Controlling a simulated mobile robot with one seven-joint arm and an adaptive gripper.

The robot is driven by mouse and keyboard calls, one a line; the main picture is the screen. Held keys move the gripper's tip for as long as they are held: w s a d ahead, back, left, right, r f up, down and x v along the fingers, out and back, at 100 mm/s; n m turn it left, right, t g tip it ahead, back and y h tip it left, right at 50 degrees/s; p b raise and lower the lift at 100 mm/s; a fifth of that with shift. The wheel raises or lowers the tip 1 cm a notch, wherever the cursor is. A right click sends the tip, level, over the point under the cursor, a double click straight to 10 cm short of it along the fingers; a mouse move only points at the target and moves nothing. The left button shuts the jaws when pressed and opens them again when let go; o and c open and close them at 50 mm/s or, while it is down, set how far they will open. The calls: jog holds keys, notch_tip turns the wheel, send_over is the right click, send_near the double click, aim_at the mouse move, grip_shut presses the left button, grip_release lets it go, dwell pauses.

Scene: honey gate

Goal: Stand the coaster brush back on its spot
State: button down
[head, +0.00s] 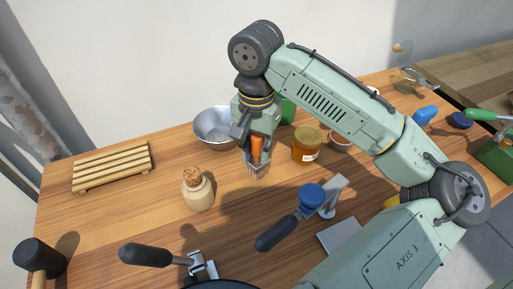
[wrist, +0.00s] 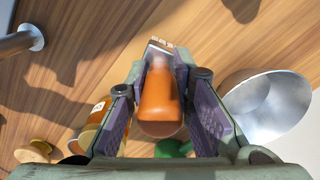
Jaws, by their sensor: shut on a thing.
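My gripper (head: 257,147) is shut on the brush (head: 257,145), which has an orange handle and a pale head at its lower end. In the wrist view the orange handle (wrist: 160,103) lies between the two purple-padded fingers, with the head end pointing away from the camera. The brush hangs roughly upright, head down, over the middle of the wooden table (head: 150,215). I cannot tell whether its head touches the table. No coaster or marked spot is clearly visible.
A metal bowl (head: 212,128) stands left of the gripper and an amber jar (head: 306,147) right of it. A corked bottle (head: 198,192) is in front left. A slatted rack (head: 113,166) lies far left. A blue-topped clamp (head: 312,196) and a black-handled clamp (head: 146,255) stand in front.

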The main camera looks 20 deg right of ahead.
aim_at(257, 137)
jog(key=shift+f+b, duration=0.55)
jog(key=shift+f, duration=0.45)
jog(key=c, duration=1.3)
grip_release()
jog(key=shift+r, duration=0.1)
notch_tip(257, 137, up, 3)
jog(key=p, duration=0.3)
jog(key=shift+r+p, duration=0.55)
jog(key=shift+r, duration=1.85)
